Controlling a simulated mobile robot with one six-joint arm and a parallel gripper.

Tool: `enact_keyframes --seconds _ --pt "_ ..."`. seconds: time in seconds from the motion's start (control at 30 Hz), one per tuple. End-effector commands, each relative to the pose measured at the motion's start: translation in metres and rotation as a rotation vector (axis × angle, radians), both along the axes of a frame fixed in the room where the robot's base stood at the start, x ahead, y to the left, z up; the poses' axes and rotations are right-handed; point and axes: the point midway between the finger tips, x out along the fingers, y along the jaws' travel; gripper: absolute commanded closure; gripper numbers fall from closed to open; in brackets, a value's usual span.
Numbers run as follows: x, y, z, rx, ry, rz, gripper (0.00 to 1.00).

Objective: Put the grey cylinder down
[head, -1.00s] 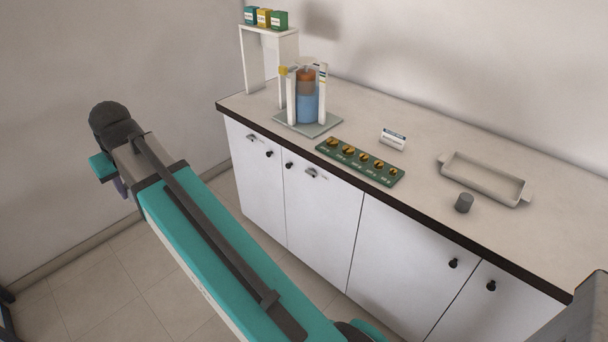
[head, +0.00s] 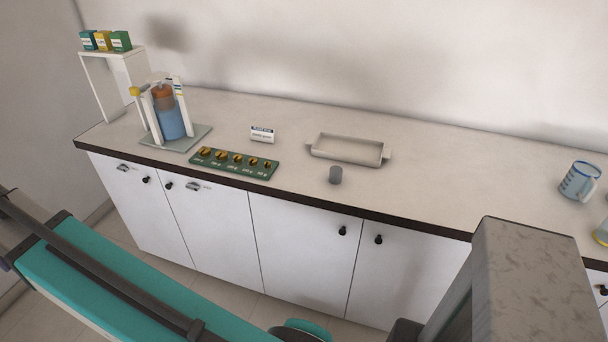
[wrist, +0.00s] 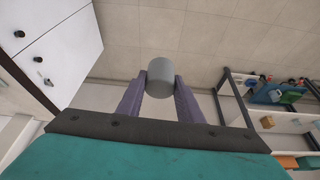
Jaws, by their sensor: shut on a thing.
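In the wrist view, my gripper (wrist: 161,90) is shut on a grey cylinder (wrist: 160,74). The cylinder sits between the two purple fingertips, with tiled floor behind it. My gripper is not visible in the head view.
A green board (head: 200,160) with several brass weights lies near the counter's front edge, beside a small label stand (head: 262,134). The blue-liquid apparatus (head: 170,122) is further left. A measuring jug (head: 579,181) stands right. The counter between tray and jug is clear. The wrist view shows a rack (wrist: 232,85).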

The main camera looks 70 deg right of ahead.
Motion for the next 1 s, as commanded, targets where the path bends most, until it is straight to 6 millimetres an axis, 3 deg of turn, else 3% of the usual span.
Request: enact_keyframes --seconds 0.17,0.37,0.67,1.0 --pt "-0.001 -0.011 -0.001 0.000 0.000 -0.028 0.95" --pt "-0.006 -0.051 -0.007 -0.001 0.000 -0.149 0.95" --pt "-0.031 -0.154 -0.019 0.000 0.000 -0.490 0.95" --pt "-0.081 -0.268 -0.032 0.000 0.000 -0.905 0.95"
